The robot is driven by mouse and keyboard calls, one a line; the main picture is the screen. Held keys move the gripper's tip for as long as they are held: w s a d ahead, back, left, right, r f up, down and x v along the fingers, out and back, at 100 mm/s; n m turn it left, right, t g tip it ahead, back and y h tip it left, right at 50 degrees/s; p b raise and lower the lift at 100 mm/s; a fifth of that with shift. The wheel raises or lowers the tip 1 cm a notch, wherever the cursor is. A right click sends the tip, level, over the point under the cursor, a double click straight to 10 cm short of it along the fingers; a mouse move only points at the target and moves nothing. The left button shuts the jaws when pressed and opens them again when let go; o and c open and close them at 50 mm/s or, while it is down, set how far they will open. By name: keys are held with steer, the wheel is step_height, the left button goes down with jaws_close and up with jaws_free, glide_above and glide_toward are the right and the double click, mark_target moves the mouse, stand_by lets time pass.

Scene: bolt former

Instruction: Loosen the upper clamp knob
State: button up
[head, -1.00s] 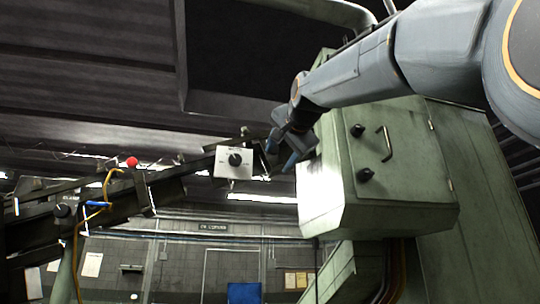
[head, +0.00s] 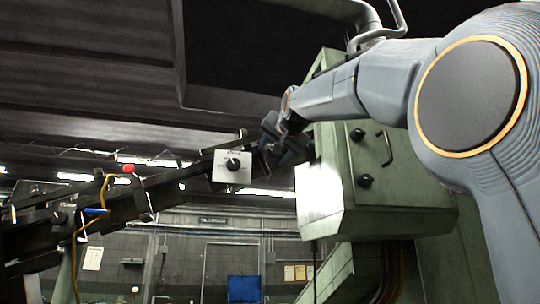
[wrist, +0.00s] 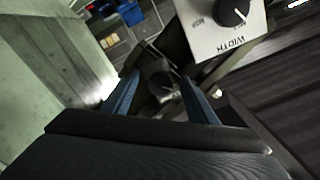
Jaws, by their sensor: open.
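My gripper (head: 272,148) is open beside the upper end of the sloping dark rail (head: 110,205), just right of the white dial box. In the wrist view, its two blue fingers (wrist: 160,97) stand apart. A dark rounded knob-like part (wrist: 158,76) shows between and beyond them, with a small bright metal piece below it. It looks like the upper clamp knob, but no label on it is legible. I cannot tell whether the fingers touch it. In the head view this part is hidden or too small to make out around my gripper.
The white box (head: 232,168) with a black dial reads "WIDTH" in the wrist view (wrist: 205,40), close to the right finger. The green cabinet (head: 400,195) with two black knobs and a handle stands right. Another dark knob (head: 58,218) is on the rail's lower left.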

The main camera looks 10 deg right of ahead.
steer(key=n, duration=0.6)
steer(key=shift+s+n, duration=0.1)
steer(key=shift+n, duration=0.3)
jaws_close()
steer(key=m, duration=1.1)
jaws_free()
